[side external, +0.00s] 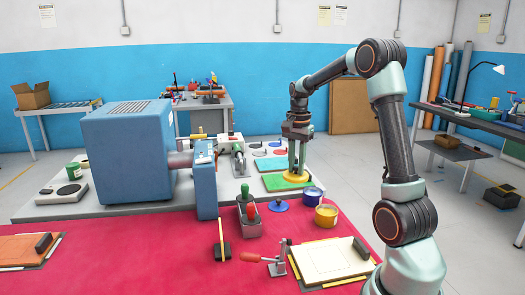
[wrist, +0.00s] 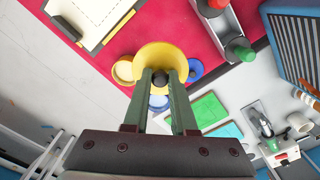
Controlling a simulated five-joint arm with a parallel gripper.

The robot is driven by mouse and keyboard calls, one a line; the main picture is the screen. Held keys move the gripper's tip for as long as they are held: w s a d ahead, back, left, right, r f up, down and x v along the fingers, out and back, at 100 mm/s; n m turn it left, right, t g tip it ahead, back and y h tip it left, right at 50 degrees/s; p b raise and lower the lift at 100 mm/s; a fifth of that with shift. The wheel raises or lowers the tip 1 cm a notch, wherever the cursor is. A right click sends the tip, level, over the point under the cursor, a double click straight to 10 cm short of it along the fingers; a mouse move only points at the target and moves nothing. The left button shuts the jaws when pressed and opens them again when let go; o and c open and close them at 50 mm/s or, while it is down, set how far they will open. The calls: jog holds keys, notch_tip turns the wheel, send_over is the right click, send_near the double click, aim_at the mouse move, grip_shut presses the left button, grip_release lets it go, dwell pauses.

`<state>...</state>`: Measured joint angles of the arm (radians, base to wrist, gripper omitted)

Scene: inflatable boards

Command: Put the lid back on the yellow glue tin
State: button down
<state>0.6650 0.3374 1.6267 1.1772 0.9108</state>
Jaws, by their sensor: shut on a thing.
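My gripper (side external: 296,170) is shut on the dark knob of the yellow lid (side external: 295,179). In the side view the lid is in front of a green sheet, clear of the tins. In the wrist view my gripper (wrist: 161,82) and the round yellow lid (wrist: 160,54) fill the middle. The yellow glue tin (side external: 326,217) stands uncovered on the red mat, right of and nearer the camera than the lid. In the wrist view the lid partly hides the tin (wrist: 122,71), which shows at the lid's left with pale contents.
An open blue tin (side external: 313,195) stands close beside the yellow tin. A blue lid (side external: 279,206) lies to its left. A tray with red and green handles (side external: 249,218), a red-handled clamp (side external: 265,259) and a framed board (side external: 330,260) are nearby. A big blue machine (side external: 130,155) stands left.

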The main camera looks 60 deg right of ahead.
jog(key=s+d+f, duration=0.7)
jog(key=s+d, duration=0.1)
jog(key=shift+a+f, duration=0.15)
jog(key=shift+f, duration=2.9)
jog(key=shift+s+f, duration=0.1)
jog(key=shift+f, duration=0.05)
jog(key=shift+c, duration=0.8)
grip_release()
notch_tip(320, 180, up, 7)
dwell(0.6)
